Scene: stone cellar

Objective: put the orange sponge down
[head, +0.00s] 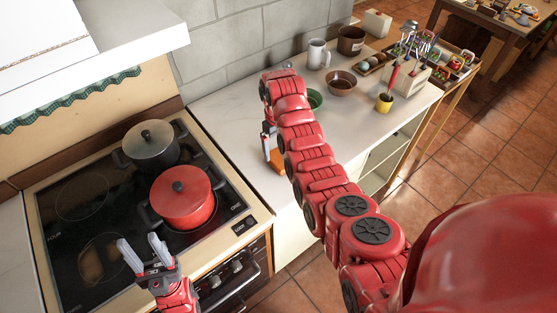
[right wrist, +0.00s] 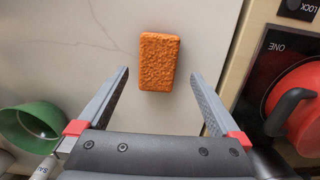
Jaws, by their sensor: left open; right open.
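The orange sponge (head: 277,160) lies on the pale countertop (head: 234,108), close to the stove side, partly hidden by my right arm in the head view. In the right wrist view the sponge (right wrist: 160,62) is a rough orange block, between and slightly beyond the open fingertips, with clear gaps on both sides. My right gripper (right wrist: 160,75) is open and touches nothing visible; in the head view the right gripper (head: 267,142) points down at the counter beside the sponge. My left gripper (head: 138,240) is open and empty above the stove's front left area.
A red pot (head: 182,200) and a grey lidded pot (head: 151,146) stand on the black stove (head: 75,235). A green bowl (head: 315,99), brown bowl (head: 341,83), white jug (head: 317,55), brown pot (head: 351,41) and yellow pot (head: 384,103) stand further along the counter.

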